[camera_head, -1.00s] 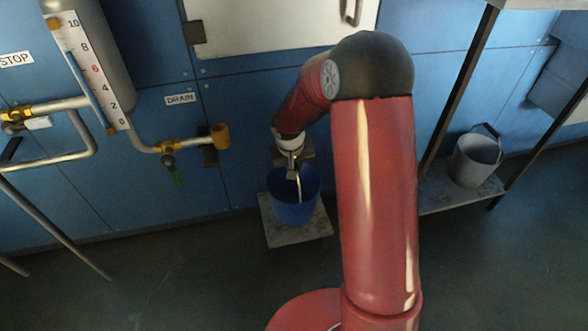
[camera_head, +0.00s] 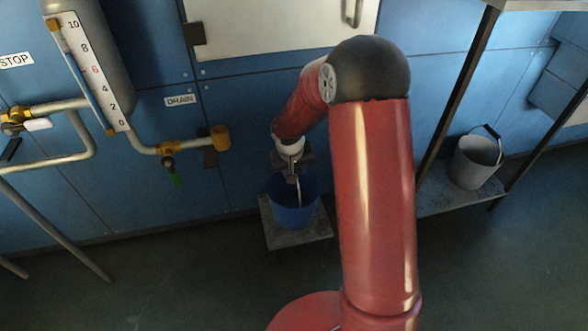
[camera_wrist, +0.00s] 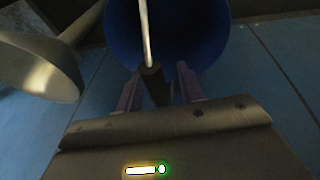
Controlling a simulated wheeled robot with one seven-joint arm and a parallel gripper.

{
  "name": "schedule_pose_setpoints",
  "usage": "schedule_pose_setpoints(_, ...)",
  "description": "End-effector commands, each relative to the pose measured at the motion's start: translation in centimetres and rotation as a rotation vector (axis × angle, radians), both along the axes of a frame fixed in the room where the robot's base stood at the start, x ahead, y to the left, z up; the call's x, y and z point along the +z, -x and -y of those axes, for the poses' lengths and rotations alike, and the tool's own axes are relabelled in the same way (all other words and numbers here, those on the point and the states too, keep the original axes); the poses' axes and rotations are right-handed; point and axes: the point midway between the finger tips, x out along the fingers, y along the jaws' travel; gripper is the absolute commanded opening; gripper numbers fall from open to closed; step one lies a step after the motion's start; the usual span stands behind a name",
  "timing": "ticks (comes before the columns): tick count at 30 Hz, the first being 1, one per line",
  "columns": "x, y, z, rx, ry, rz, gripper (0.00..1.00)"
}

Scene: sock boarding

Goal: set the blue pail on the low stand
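The blue pail (camera_head: 293,212) is upright at the low stand (camera_head: 312,231), a small grey platform by the blue wall. It appears to rest on the stand's top, though its underside is hidden. My gripper (camera_head: 292,172) is just above the pail, at its raised handle. In the wrist view, the fingers of my gripper (camera_wrist: 160,80) stand apart on either side of the handle's dark grip (camera_wrist: 153,84). A gap shows between the grip and the right finger. The pail (camera_wrist: 205,25) fills the top middle there.
A grey pail (camera_head: 475,162) stands on a low shelf (camera_head: 440,196) at the right, beside dark posts. A drain pipe with a brass end (camera_head: 220,137) juts from the wall at the left. The floor in front of the stand is clear.

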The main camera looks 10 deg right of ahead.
Motion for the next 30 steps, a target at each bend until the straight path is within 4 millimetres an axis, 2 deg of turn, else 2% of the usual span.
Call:
schedule_pose_setpoints(12, 8.2, 1.9, -1.1, -0.001, 0.001, 0.004, 0.38)
schedule_pose_setpoints(15, 9.7, 2.4, -1.3, 0.0, 0.001, 0.003, 0.38)
schedule_pose_setpoints(23, 12.4, 3.4, -1.5, -0.001, 0.004, 0.008, 0.38)
schedule_pose_setpoints(26, 14.8, 5.1, -1.1, -0.003, 0.013, 0.029, 0.38)
schedule_pose_setpoints(30, 19.6, 9.8, -0.3, -0.011, 0.02, 0.073, 0.38)
